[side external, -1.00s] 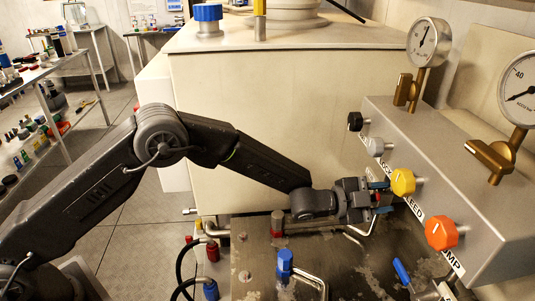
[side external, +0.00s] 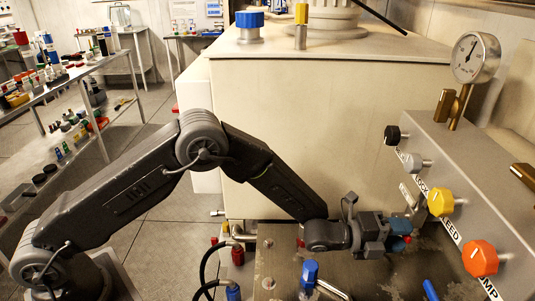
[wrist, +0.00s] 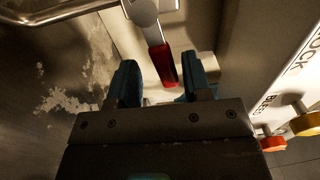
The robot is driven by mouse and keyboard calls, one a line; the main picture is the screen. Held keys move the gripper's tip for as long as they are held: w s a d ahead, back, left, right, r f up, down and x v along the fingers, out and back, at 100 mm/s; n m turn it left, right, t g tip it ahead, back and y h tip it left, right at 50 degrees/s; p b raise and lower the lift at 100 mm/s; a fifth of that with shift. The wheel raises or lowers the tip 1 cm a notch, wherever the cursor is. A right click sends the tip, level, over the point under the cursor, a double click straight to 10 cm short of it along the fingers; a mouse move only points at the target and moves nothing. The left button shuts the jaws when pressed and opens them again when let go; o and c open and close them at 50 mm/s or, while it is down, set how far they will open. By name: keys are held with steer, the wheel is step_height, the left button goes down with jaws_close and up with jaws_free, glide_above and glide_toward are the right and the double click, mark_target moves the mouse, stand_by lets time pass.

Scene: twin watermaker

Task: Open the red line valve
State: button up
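The red line valve's handle (wrist: 163,62) is a red grip on a metal lever, hanging from a round metal hub at the top of the wrist view. My gripper (wrist: 160,72) has its two teal fingers apart, one on each side of the red grip's lower end. Gaps show between the grip and both fingers. In the side view my gripper (side external: 402,229) is low, left of the panel and below the yellow knob. A small red end shows at its fingertips; most of the lever is hidden there.
The sloped grey panel carries a yellow knob (side external: 440,202) and an orange knob (side external: 481,258) close to my gripper's right. A blue valve (side external: 309,276) and metal pipes stand in front. A large beige tank (side external: 300,130) rises behind.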

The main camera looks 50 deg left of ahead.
steer(key=v, duration=1)
steer(key=a+r+n+y, duration=0.7)
steer(key=a+r+n, duration=0.1)
steer(key=a+r, duration=0.2)
steer(key=s+a+r+n+g+y, duration=0.2)
steer(key=s+a+r+n+y, duration=0.2)
steer(key=a+n, duration=0.4)
steer(key=shift+s+a+r, duration=0.2)
steer(key=shift+s+r, duration=0.25)
steer(key=shift+s, duration=0.95)
steer(key=w+d+f+m+t+h, duration=0.2)
steer(key=w+d+f+m+h, duration=0.2)
steer(key=w+d+f+m, duration=0.3)
steer(key=d+f+m+h, duration=0.7)
steer(key=d+m, duration=0.1)
steer(key=d, duration=0.3)
steer(key=x, duration=1.3)
steer(key=shift+d+f, duration=0.15)
steer(key=shift+d, duration=0.3)
steer(key=shift+c, duration=0.4)
